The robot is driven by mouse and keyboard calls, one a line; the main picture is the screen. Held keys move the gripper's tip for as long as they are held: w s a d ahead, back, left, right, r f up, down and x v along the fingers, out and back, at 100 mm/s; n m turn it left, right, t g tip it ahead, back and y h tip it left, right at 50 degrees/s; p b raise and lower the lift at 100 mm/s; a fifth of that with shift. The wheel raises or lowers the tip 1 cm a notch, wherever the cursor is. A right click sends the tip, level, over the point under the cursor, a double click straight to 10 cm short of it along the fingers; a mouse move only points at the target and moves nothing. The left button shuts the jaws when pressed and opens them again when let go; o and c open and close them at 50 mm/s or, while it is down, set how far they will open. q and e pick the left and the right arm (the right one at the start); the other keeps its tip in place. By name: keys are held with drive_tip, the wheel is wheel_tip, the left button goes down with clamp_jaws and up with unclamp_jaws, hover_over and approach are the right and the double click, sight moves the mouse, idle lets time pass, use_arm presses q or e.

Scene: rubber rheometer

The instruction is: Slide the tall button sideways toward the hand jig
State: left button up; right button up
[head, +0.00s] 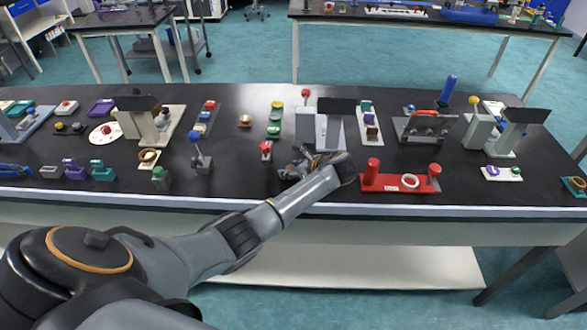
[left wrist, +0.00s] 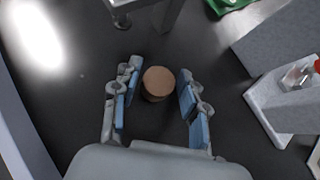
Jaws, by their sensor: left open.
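A tan-brown round button (left wrist: 158,83), taken to be the tall button, stands on the black bench between the two fingers of my left gripper (left wrist: 158,92) in the left wrist view. The fingers are open, with a gap on each side of it. In the head view my left gripper (head: 290,170) is low over the front of the bench and hides the button. Which object is the hand jig is not certain; a red fixture (head: 385,184) with upright posts and a white ring stands just right of my gripper. My right gripper is not in view.
A grey machine (head: 308,128) stands behind my gripper. A small red-topped device (head: 265,151) is just left of it, and a lever box (head: 201,160) farther left. Green and yellow buttons (head: 274,131) lie behind. The bench's front edge (head: 150,199) is close.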

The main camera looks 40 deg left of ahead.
use_arm(q)
drive_tip(key=shift+o, duration=0.2)
drive_tip(key=v, duration=1.2)
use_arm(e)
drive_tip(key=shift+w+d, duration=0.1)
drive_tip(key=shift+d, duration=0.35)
